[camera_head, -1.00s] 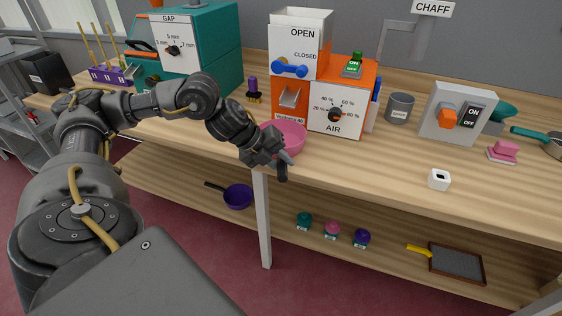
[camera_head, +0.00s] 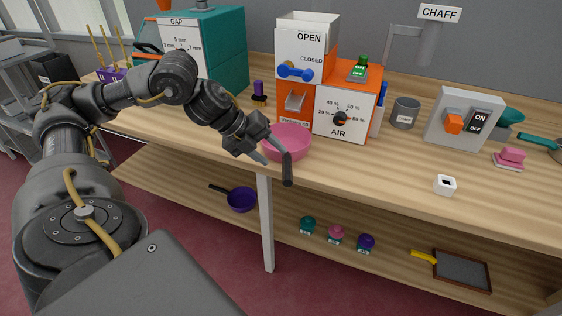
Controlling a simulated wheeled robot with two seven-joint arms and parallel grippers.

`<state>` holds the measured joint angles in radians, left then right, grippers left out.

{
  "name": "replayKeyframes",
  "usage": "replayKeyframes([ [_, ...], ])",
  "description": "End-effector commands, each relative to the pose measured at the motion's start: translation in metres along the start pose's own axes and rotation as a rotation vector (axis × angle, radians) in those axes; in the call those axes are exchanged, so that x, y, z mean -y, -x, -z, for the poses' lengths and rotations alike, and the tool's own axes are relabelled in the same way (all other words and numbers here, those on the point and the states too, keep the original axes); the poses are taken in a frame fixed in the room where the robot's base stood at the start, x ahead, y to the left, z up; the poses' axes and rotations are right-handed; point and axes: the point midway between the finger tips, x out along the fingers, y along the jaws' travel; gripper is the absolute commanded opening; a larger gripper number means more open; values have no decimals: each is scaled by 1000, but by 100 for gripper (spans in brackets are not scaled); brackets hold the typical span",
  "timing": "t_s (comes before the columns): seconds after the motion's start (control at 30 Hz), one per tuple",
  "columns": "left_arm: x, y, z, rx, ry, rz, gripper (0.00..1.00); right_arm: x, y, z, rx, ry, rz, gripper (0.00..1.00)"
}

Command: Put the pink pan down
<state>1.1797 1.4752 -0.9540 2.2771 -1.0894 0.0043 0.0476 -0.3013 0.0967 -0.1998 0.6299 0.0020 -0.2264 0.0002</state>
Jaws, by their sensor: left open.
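The pink pan (camera_head: 287,141) rests on the wooden table at its front edge, just in front of the orange and white machine's spout. Its dark handle (camera_head: 287,170) points toward me, past the table edge. My left gripper (camera_head: 272,152) is open at the pan's left front side, with its fingers near the handle and apart from each other. Whether a finger touches the pan I cannot tell. My right gripper is not in view.
The orange and white machine (camera_head: 330,128) with an AIR dial stands behind the pan. A grey cup (camera_head: 405,113), a switch box (camera_head: 463,119) and a white block (camera_head: 445,185) stand to the right. A purple pan (camera_head: 242,199) lies on the lower shelf.

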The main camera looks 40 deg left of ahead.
Motion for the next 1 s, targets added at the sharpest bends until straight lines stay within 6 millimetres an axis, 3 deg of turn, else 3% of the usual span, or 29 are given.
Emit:
replayKeyframes([
  [0.1, 0, 23, 0, 4, -1, 0, 45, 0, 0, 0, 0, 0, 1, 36],
  [0.3, 0, 46, 0, 1, 0, 0, 45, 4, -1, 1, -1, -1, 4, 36],
  [1.0, 0, 51, 0, -1, 0, -1, 45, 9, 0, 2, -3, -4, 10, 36],
])
